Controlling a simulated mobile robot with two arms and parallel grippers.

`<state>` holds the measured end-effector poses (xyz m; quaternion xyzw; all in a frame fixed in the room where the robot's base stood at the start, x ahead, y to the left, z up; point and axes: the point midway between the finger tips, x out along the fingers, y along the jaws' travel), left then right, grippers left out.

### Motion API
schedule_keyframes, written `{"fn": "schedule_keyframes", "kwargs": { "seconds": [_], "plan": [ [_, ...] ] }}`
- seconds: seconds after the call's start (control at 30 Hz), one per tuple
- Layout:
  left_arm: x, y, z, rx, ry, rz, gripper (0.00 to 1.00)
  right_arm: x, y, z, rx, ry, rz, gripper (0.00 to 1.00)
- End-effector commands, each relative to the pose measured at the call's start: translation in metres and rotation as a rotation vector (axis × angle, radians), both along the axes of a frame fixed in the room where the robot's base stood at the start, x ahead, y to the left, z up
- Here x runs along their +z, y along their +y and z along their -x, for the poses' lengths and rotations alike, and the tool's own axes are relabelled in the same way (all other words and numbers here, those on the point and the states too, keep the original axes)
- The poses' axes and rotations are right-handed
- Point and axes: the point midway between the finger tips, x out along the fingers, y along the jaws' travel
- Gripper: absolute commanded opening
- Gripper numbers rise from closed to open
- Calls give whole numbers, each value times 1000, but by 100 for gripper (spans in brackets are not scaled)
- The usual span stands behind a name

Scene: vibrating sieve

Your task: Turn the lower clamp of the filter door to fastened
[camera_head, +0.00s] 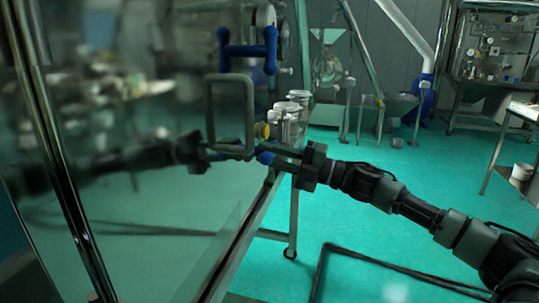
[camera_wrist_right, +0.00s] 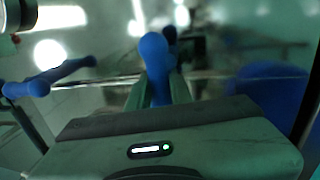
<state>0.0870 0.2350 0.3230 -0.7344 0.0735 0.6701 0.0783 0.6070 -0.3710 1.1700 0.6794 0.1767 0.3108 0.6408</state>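The upper clamp (camera_head: 247,51) of the filter door is a blue H-shaped handle high in the head view. The lower clamp (camera_head: 265,158) shows as a blue knob below the grey door-handle frame (camera_head: 208,106), and as a blue lever in the right wrist view (camera_wrist_right: 154,55). My right gripper (camera_head: 271,152) reaches in from the right. Its fingers lie close along both sides of the lower lever, with no clear gap, and look shut on it. The fingers partly hide the clamp. My left gripper is not in view; the arm at left looks like a reflection in the shiny panel.
A large shiny panel (camera_head: 120,215) fills the left side. Clear jars (camera_head: 287,122) stand behind the right gripper beside a yellow part (camera_head: 262,131). A metal frame (camera_head: 330,262) lies low on the green floor (camera_head: 440,180). Machines stand at the back.

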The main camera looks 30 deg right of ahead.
Motion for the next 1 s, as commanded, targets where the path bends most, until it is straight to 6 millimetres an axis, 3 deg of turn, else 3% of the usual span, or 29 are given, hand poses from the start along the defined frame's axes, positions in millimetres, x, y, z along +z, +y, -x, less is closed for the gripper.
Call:
{"fn": "schedule_keyframes", "kwargs": {
  "seconds": [0.03, 0.07, 0.1, 0.47, 0.67, 1.0],
  "plan": [
    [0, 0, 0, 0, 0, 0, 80, -1, 1, 0, 2, 0, 5, 32],
    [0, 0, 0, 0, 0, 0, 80, -1, 1, 0, 2, -1, 4, 40],
    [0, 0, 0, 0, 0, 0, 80, -1, 1, 0, 3, 0, 3, 42],
    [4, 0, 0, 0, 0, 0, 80, 1, 0, 0, 0, 15, -15, 42],
    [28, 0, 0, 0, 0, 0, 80, 8, 1, 1, 2, 146, -164, 42],
    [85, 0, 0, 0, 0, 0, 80, 15, -1, -1, 0, 475, -553, 42]
  ]
}}
